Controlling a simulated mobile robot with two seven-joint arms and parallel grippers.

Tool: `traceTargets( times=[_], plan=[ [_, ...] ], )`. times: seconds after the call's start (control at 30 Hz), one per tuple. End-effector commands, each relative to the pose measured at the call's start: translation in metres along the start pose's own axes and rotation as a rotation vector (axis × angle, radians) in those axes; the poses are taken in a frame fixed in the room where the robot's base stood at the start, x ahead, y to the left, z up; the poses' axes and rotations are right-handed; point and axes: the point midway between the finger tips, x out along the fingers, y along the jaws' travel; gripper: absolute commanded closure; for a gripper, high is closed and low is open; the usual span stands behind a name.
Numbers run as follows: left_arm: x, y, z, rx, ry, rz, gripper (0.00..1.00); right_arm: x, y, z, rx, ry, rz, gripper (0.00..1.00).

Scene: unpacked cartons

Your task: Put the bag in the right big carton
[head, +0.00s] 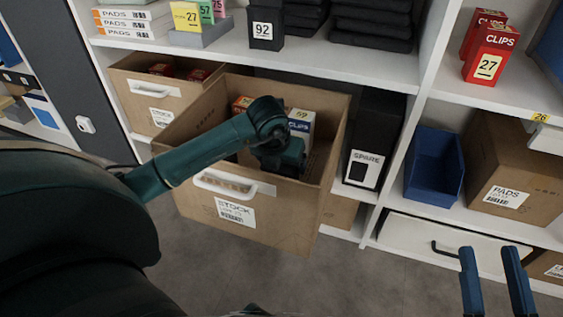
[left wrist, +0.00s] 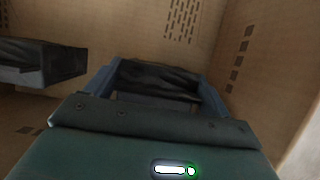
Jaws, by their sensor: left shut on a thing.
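The big brown carton labelled STOCK (head: 285,222) stands pulled out from the shelf, open at the top and tilted in the picture. A smaller-looking carton (head: 125,92) stands behind it to the left. My left gripper (left wrist: 157,82) is down inside the STOCK carton, its blue fingers closed on a black bag (left wrist: 160,78). In the head view my arm and the carton wall hide the bag. Another dark flat thing (left wrist: 40,62) lies to the left inside the carton in the wrist view. My right gripper (head: 495,282) is open and empty at the lower right.
Small boxes (head: 301,122) stand in the back of the STOCK carton. Folded black bags (head: 372,28) are stacked on the shelf above. A black SPARE file (head: 372,140) and blue bin (head: 434,165) stand to the right. The grey floor in front is clear.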

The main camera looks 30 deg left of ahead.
Motion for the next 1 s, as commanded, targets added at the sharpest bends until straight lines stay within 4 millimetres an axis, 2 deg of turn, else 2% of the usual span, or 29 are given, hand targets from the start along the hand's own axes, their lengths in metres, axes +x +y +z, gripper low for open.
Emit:
traceTargets(
  times=[0.07, 0.1, 0.3, 0.53, 0.67, 0.7, 0.8, 1.0],
  plan=[
    [0.003, 0.0, -0.001, 0.0, -0.001, 0.0, 0.57, 0.001, 0.001, 0.0, -0.007, 0.012, -0.001, 0.64],
    [0.003, 0.0, -0.002, 0.001, 0.0, 0.0, 0.18, 0.002, 0.001, -0.002, -0.012, 0.02, -0.002, 0.64],
    [0.003, 0.0, -0.001, 0.0, 0.001, 0.0, 0.02, 0.001, 0.001, -0.002, -0.011, 0.018, -0.001, 0.64],
    [0.002, 0.0, -0.001, 0.0, 0.0, 0.0, 0.0, 0.002, 0.001, -0.003, -0.011, 0.018, -0.001, 0.64],
    [-0.007, 0.0, 0.001, 0.001, -0.001, -0.001, 0.0, 0.003, 0.002, -0.006, -0.005, 0.006, -0.001, 0.64],
    [-0.013, 0.0, 0.002, 0.002, -0.002, -0.001, 0.0, 0.003, 0.002, -0.006, 0.0, -0.005, -0.001, 0.64],
    [-0.033, 0.0, 0.003, 0.002, -0.003, 0.0, 0.0, -0.01, -0.008, 0.011, 0.07, -0.111, 0.012, 0.64],
    [-0.077, 0.0, 0.003, 0.003, -0.003, 0.0, 0.0, -0.009, -0.003, 0.008, 0.018, -0.129, 0.022, 0.64]
  ],
)
